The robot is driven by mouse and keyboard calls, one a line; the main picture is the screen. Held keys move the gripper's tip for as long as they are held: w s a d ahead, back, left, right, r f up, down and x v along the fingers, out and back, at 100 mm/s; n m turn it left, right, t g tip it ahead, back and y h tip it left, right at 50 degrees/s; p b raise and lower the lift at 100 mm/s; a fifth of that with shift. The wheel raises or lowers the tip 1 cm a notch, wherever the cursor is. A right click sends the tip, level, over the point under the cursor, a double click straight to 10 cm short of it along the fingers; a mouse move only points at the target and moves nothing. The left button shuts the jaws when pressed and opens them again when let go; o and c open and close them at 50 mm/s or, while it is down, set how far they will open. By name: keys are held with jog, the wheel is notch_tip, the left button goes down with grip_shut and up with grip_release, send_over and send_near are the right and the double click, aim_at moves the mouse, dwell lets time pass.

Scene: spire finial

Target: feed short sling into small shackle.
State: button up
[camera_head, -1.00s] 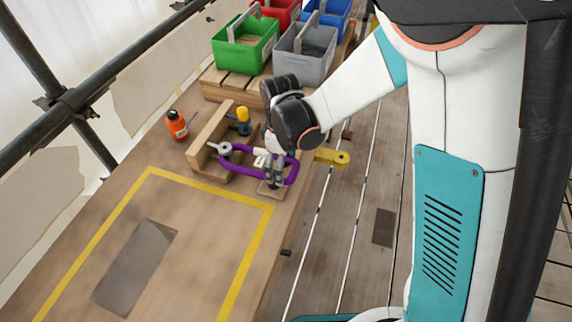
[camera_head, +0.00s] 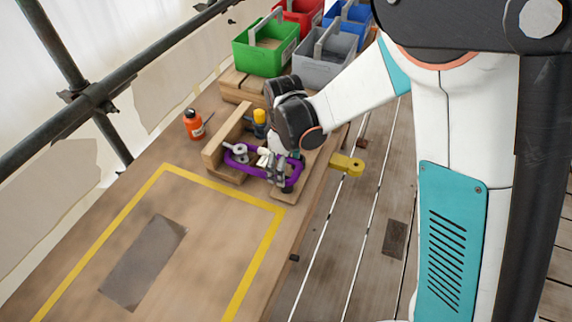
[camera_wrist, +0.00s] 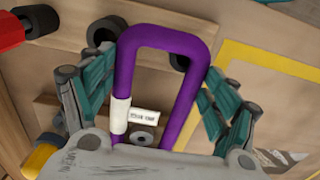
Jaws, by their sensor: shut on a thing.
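The short sling is a purple loop (camera_head: 229,161) with a white label. In the head view it reaches from the wooden block to a small wooden pad, around a grey metal fitting. My gripper (camera_head: 276,170) is shut on the sling at its right-hand part. In the wrist view the purple loop (camera_wrist: 165,37) shows between my fingers, its label (camera_wrist: 121,115) at the left side. The grey ringed fitting (camera_head: 240,150), perhaps the small shackle, sits by the block. Whether the sling passes through it cannot be told.
An orange bottle (camera_head: 194,124) stands left of the wooden block (camera_head: 222,137). A yellow-topped tool (camera_head: 260,118) stands behind. Coloured bins (camera_head: 262,55) stand at the back. The yellow-taped area is mostly clear.

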jog(key=o, duration=1.1)
notch_tip(320, 180, up, 12)
dwell(0.5)
